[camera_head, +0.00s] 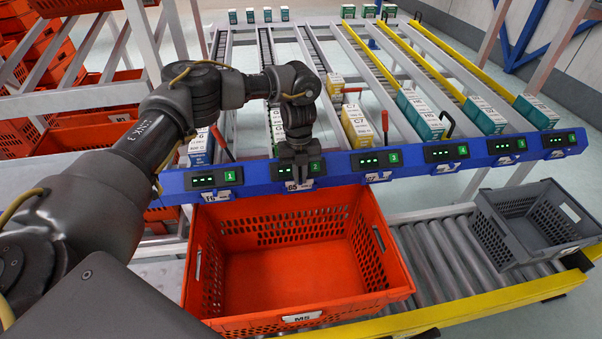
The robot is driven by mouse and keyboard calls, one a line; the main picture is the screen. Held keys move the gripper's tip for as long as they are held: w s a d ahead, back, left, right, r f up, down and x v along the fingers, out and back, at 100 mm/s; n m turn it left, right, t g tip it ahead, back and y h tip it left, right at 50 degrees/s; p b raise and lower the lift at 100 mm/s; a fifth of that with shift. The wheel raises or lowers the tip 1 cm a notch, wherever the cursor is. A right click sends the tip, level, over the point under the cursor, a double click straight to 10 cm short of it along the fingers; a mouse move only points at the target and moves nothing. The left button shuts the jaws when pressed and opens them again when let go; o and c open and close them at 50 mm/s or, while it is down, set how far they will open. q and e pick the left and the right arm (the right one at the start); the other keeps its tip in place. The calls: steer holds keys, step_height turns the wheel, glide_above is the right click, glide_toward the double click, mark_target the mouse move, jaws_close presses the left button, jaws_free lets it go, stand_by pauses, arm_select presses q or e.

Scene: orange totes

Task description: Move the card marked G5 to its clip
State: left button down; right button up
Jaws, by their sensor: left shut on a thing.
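My left gripper (298,176) points down in front of the blue rail (340,168), by the second display from the left. It is shut on a small white card (299,185), whose mark looks like G5 but is small. The card is at the lower front edge of the rail, below the display; whether it touches the clip there cannot be told, as the fingers cover that spot. Other white cards hang along the rail, such as one under the leftmost display (222,196) and one under the third (378,176). My right gripper is not in view.
An open, empty orange tote (290,318) stands on the rollers just below the gripper. A grey crate (490,228) stands at the right. Behind the rail, sloped lanes hold yellow boxes (355,127) and teal boxes (420,115). Bare rollers (440,250) lie between tote and crate.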

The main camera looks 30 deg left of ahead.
arm_select(q)
steer(key=c, duration=1.5)
jaws_free()
steer(key=shift+o, duration=0.3)
steer(key=shift+r, duration=0.2)
step_height(320, 180, up, 10)
steer(key=w+a, duration=0.1)
steer(key=shift+w+r+p, duration=0.15)
steer(key=shift+p, duration=0.3)
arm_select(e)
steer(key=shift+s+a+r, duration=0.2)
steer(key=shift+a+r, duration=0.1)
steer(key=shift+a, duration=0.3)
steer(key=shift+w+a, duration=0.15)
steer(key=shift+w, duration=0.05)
arm_select(q)
steer(key=shift+r, duration=0.1)
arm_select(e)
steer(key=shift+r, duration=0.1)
